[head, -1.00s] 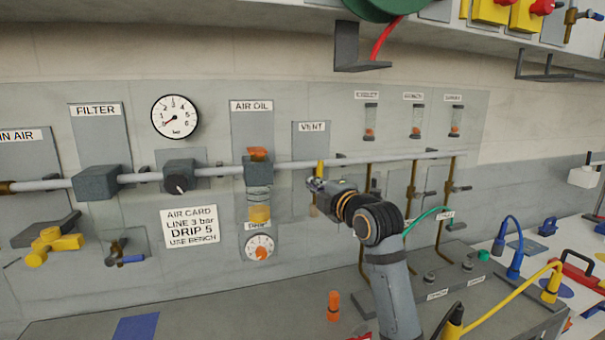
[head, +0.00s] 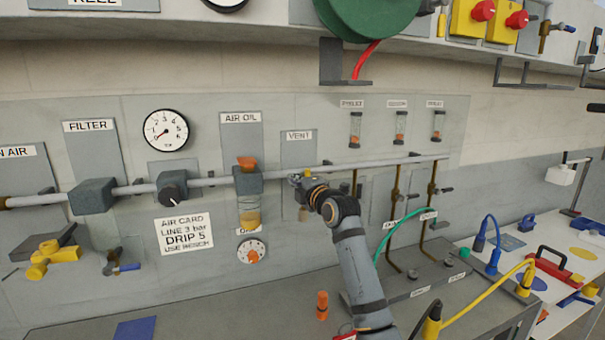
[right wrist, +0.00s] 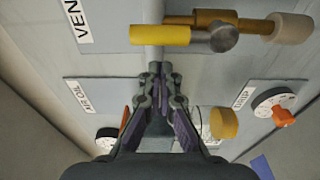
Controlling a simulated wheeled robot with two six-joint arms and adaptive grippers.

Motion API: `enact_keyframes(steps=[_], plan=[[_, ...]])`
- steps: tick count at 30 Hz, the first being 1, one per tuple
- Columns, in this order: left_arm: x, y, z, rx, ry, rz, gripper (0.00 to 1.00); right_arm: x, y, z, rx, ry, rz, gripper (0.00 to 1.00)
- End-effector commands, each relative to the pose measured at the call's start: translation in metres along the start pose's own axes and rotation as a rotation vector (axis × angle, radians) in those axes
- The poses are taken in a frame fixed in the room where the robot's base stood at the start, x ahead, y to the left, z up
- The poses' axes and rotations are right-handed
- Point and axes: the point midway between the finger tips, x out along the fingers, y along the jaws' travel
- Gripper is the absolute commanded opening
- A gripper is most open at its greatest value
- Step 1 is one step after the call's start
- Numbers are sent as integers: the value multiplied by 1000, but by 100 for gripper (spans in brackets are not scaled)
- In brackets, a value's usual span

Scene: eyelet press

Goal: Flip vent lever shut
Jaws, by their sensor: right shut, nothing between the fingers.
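The vent lever has a yellow handle (right wrist: 160,35) on a grey hub (right wrist: 222,38) with a brass body. In the right wrist view the handle lies across the pipe (right wrist: 152,48) and points toward the VENT label (right wrist: 70,22), so it stands upward on the panel. My right gripper (right wrist: 160,72) is shut and empty, with a visible gap between its tips and the handle, on the AIR OIL side. In the head view my right gripper (head: 297,180) is just below the VENT plate (head: 298,152) and mostly hides the lever. My left gripper is out of view.
The AIR OIL unit (head: 248,182) is close to the left of my gripper. Brass drop pipes (head: 395,195) stand to the right. An orange cylinder (head: 322,305) and a green hose (head: 385,240) are below, at the bench.

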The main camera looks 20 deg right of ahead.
Motion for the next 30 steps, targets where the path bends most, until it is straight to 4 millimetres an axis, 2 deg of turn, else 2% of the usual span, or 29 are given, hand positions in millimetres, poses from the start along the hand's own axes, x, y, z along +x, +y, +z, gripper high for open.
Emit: enact_keyframes(steps=[3, 7, 30], plan=[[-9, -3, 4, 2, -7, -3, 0, -5, 2, 14, -1, -2, 0, 0], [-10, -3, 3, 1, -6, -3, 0, -7, 0, 19, 1, 0, -1, 0], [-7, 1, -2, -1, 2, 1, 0, -8, 1, 24, 70, 1, 10, 0]])
